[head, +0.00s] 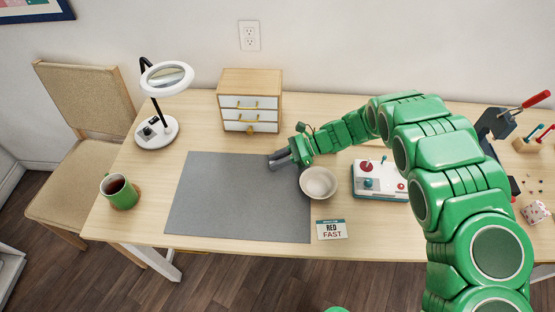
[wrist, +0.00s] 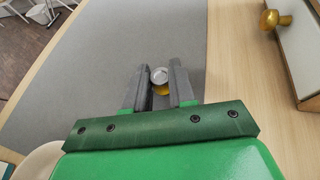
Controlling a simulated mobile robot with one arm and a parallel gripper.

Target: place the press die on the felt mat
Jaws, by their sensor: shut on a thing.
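The felt mat (head: 225,205) is a flat grey sheet on the middle left of the table; it also fills much of the wrist view (wrist: 100,70). My gripper (head: 276,163) is over the mat's back right part. In the wrist view my gripper (wrist: 160,85) is shut on a small round piece, the press die (wrist: 159,75), with a silver top and a gold-coloured part below. The die is hidden in the head view. I cannot tell whether it touches the mat or hangs just above it.
A cream bowl (head: 319,183) stands by the mat's right edge, near a RED FAST card (head: 331,229). A small drawer cabinet (head: 250,85) stands behind. A magnifier lamp (head: 158,131) and a mug of dark drink (head: 118,192) are left. A control box (head: 380,180) is right. The mat looks bare.

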